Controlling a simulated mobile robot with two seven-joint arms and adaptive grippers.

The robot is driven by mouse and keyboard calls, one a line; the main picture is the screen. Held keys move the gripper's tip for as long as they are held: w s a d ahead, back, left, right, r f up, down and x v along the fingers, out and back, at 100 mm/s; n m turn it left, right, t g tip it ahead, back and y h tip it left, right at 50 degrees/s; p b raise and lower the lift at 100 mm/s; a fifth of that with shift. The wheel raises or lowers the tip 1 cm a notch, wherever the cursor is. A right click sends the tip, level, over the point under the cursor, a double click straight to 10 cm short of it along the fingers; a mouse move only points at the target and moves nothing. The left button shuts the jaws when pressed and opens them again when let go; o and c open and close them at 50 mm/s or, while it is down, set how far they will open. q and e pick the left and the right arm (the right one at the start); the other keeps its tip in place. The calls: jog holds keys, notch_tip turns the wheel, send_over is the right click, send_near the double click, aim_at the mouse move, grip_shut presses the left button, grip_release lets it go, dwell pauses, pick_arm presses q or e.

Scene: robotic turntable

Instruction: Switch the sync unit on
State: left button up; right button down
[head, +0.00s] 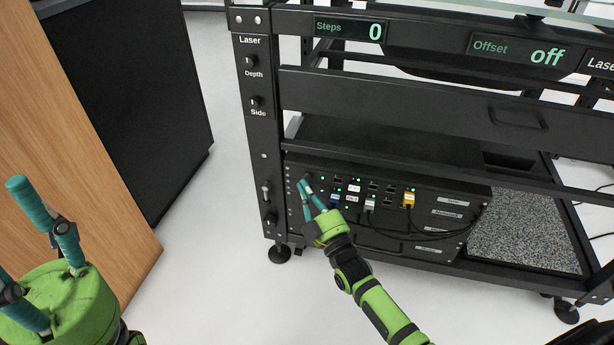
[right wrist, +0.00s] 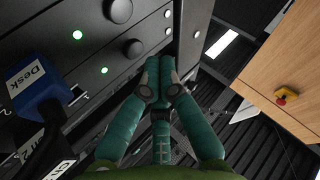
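The sync unit is probably the top unit of the black stack low in the rack, beside the small "Sync" label (head: 452,201), which is hard to read. Its front has green lights and plugged cables. My right gripper (head: 306,182) is at the stack's left front, its teal fingers together with nothing visible between them. In the right wrist view, my right gripper (right wrist: 158,72) is just beside a round black knob (right wrist: 132,48). Contact cannot be told. A second knob (right wrist: 118,10) is farther up. My left gripper (head: 14,238) is open and empty at the lower left.
A blue plug labelled "Desk" (right wrist: 38,84) sticks out near the right fingers. The rack post (head: 256,130) carries Laser knobs and a lower switch. A closed drawer (head: 430,105) is above the stack. A wooden cabinet (head: 75,130) stands left; the floor between is clear.

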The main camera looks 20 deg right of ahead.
jog(key=shift+s+a+p, duration=0.5)
jog(key=shift+s+a, duration=0.05)
jog(key=shift+s, duration=0.25)
jog(key=shift+s+a+p, duration=0.45)
jog(key=shift+s+a, duration=0.1)
jog(key=shift+s, duration=0.3)
jog(key=shift+s+a+p, duration=0.5)
jog(key=shift+s+a, duration=0.05)
jog(key=shift+s, duration=0.25)
jog(key=shift+r, duration=0.1)
